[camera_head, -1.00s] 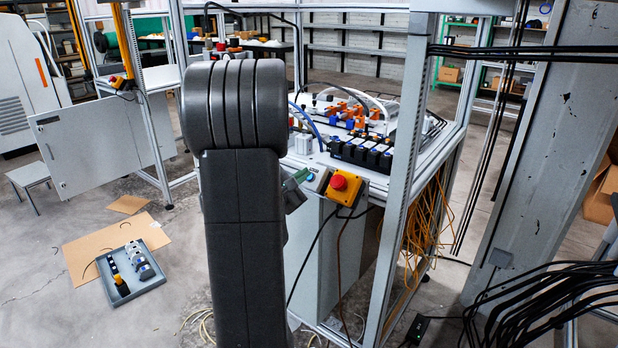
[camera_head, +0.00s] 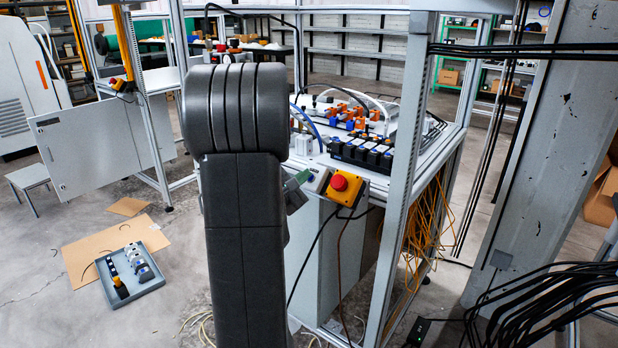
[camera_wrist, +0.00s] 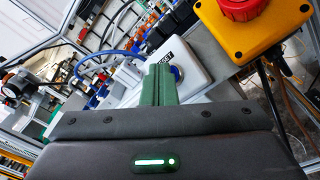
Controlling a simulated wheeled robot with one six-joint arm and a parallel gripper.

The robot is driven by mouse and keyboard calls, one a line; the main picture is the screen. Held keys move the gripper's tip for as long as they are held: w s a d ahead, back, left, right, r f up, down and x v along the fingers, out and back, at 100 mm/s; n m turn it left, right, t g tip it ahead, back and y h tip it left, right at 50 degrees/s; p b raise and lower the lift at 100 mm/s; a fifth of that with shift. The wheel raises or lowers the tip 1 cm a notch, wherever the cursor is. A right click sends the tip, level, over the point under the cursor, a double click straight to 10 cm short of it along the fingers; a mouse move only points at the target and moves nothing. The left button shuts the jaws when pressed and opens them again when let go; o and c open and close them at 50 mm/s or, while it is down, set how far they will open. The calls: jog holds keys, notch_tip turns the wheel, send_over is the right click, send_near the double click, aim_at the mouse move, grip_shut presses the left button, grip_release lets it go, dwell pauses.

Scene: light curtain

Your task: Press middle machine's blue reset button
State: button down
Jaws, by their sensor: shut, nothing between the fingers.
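The middle machine (camera_head: 330,160) stands behind my arm. A small pale control box (camera_head: 318,181) is on its front edge, beside a yellow box with a red stop button (camera_head: 339,183). In the wrist view the control box (camera_wrist: 207,60) carries a label reading RESET, and part of the blue reset button (camera_wrist: 177,72) shows just right of my fingertips. My gripper (camera_wrist: 160,67) has its green fingers together, empty, overlapping the button in that view. In the head view my green fingertips (camera_head: 304,176) are at the box's left side. I cannot tell whether they touch the button.
The red stop button on its yellow housing (camera_wrist: 271,42) is close on the right of my gripper. An aluminium post (camera_head: 405,170) and hanging cables stand to the right. A grey tray (camera_head: 150,287) lies on the floor at left.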

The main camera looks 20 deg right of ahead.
jog(key=shift+s+a+r, duration=0.35)
jog(key=shift+a+r, duration=0.1)
jog(key=shift+r, duration=0.05)
jog(key=shift+r, duration=0.1)
jog(key=s+a+r, duration=0.1)
jog(key=s+a+r+p, duration=0.1)
jog(key=r, duration=0.1)
jog(key=shift+s+a+r, duration=0.1)
jog(key=shift+a+r, duration=0.1)
jog(key=shift+a, duration=0.15)
dwell(0.3)
dwell(0.5)
jog(key=d+p, duration=0.1)
jog(key=p, duration=0.2)
jog(key=shift+w+f, duration=0.4)
